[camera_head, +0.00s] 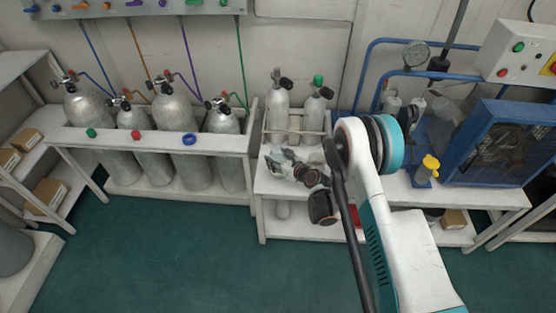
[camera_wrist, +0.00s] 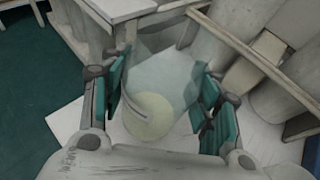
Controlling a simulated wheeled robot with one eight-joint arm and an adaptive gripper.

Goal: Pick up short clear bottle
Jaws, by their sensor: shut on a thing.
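The short clear bottle (camera_wrist: 160,72) is see-through with a round pale yellowish end (camera_wrist: 148,116). In the wrist view it sits between the teal finger pads of my gripper (camera_wrist: 165,92), which is shut on it. In the head view my gripper (camera_head: 286,165) is over the white bench, in front of the grey cylinders. The bottle is hard to make out there among the fingers. I cannot tell whether it touches the bench.
Two grey cylinders (camera_head: 278,105) stand behind a rail just beyond my gripper. A white rack (camera_head: 150,141) of several larger cylinders is to the left. The green floor in front is clear.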

